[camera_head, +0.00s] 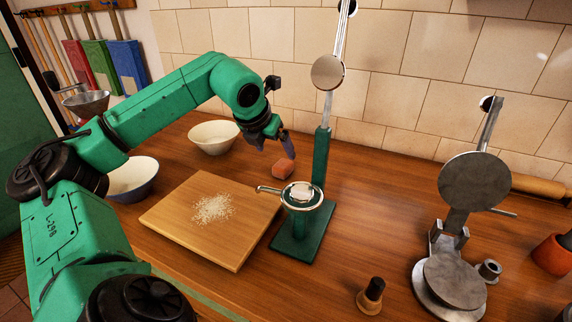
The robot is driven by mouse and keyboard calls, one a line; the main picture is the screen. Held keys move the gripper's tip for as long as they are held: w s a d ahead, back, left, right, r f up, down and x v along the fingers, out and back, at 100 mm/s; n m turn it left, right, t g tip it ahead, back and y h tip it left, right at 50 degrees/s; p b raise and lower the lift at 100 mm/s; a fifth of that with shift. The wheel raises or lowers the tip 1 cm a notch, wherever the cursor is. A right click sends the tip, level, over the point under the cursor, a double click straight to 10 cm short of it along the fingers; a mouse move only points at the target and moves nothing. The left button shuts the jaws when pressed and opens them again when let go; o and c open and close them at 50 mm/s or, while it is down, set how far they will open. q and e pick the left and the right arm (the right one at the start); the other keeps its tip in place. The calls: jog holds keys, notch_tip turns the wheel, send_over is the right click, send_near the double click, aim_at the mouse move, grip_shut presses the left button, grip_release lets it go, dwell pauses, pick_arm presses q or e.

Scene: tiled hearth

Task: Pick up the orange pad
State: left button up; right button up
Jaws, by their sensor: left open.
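The orange pad (283,169) is a small block. It lies on the wooden counter behind the green-based stand, right of the cutting board. My left gripper (290,152) is open and points down just above the pad. From this angle I cannot tell whether its fingers touch the pad. The fingers overlap in the view, so the gap between them is hard to see. My right gripper does not show.
A green stand (321,185) with a round holder is close in front of the pad. A cutting board (177,220) bears white grains. A cream bowl (214,137) stands behind it. A metal press (455,285) and a dark-topped stamp (370,296) stand at the right.

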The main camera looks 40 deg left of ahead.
aim_at(283, 163)
pick_arm(q)
jog(key=x, duration=0.3)
jog(key=shift+w+f, duration=0.2)
jog(key=shift+f, duration=0.15)
jog(key=p+x, duration=0.2)
jog(key=x, duration=0.3)
jog(key=shift+w+a+f, duration=0.15)
jog(key=shift+w+a, duration=0.1)
jog(key=shift+w+a+f, duration=0.1)
jog(key=shift+w+f, duration=0.1)
jog(key=shift+f, duration=0.2)
jog(key=c, duration=1.5)
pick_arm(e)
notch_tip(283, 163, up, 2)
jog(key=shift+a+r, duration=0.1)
